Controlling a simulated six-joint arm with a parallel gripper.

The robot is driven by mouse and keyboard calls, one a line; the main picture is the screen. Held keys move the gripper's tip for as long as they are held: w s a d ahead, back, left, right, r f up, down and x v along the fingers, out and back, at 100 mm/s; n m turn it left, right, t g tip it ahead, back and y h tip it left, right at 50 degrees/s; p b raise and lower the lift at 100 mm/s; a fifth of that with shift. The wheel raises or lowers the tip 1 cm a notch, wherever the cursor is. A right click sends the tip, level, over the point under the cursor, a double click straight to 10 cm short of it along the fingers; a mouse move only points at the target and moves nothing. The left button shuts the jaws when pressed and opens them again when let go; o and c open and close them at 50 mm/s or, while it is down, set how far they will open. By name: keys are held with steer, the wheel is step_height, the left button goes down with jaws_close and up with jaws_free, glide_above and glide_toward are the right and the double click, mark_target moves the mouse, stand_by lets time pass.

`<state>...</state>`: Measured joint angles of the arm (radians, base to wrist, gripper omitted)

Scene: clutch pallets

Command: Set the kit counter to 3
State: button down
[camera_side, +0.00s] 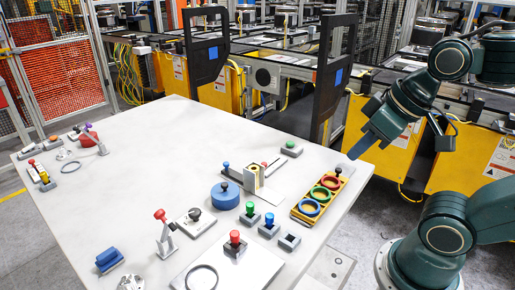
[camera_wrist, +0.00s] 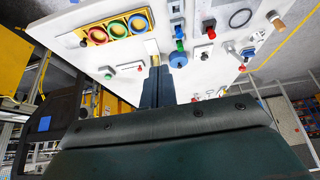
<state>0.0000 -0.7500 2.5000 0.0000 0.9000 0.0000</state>
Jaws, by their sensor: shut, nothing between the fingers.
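No part in view carries a readable label or number, so I cannot tell which one is the kit counter. A pale plate with a black knob (camera_side: 195,214) lies near the table's middle front. A blue round drum (camera_side: 224,196) with a small knob stands right of it; the drum also shows in the wrist view (camera_wrist: 178,60). My gripper (camera_side: 356,153) is shut and empty, held in the air beyond the table's right edge. In the wrist view its fingers (camera_wrist: 156,70) are together, pointing toward the table.
A yellow tray (camera_side: 336,186) with red, green and blue rings lies near the table's right edge. A lever with a red ball (camera_side: 160,215) stands upright at the front. Coloured-knob blocks (camera_side: 269,229) stand between. The table's back left is mostly clear. Black posts (camera_side: 333,75) rise behind.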

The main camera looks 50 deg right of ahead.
steer(key=c, duration=1.6)
jaws_free()
steer(key=o, duration=0.3)
steer(key=shift+w+r, duration=0.15)
steer(key=shift+w, duration=0.05)
steer(key=w+d+r+n+g, duration=0.1)
steer(key=w+d+n+g, duration=0.1)
steer(key=w, duration=0.7)
steer(key=w+d+r+n+g, duration=0.1)
steer(key=w+d+n, duration=0.2)
steer(key=w, duration=0.5)
steer(key=w+d+f+n+g, duration=0.2)
steer(key=w+d+f+n, duration=0.2)
steer(key=w+d+f, duration=0.4)
steer(key=w+f, duration=0.3)
steer(key=w, duration=0.3)
steer(key=shift+f+g, duration=0.15)
steer(key=shift+g, duration=0.15)
